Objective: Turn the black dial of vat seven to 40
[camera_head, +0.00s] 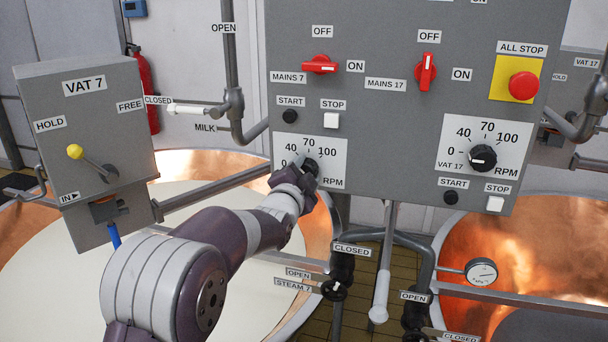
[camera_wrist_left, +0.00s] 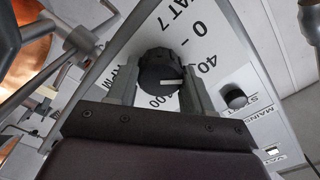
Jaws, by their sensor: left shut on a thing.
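The black dial of vat seven (camera_head: 311,164) is on a white RPM plate marked 0, 40, 70 and 100, low on the grey panel. My left gripper (camera_head: 300,172) covers part of it in the head view. In the left wrist view the dial (camera_wrist_left: 158,68) sits between the two fingers of my left gripper (camera_wrist_left: 160,82), which is shut on it. Its white pointer mark faces the right finger, roughly towards the 40 side. That finger hides part of the scale, so I cannot tell the exact reading. My right gripper is not in view.
Vat 17's similar dial (camera_head: 483,157) is to the right, its pointer near 0. The red mains 7 switch (camera_head: 320,65) lies horizontal; the mains 17 switch (camera_head: 426,72) is upright. Black start button (camera_head: 290,116) and white stop button (camera_head: 331,120) sit just above vat seven's plate.

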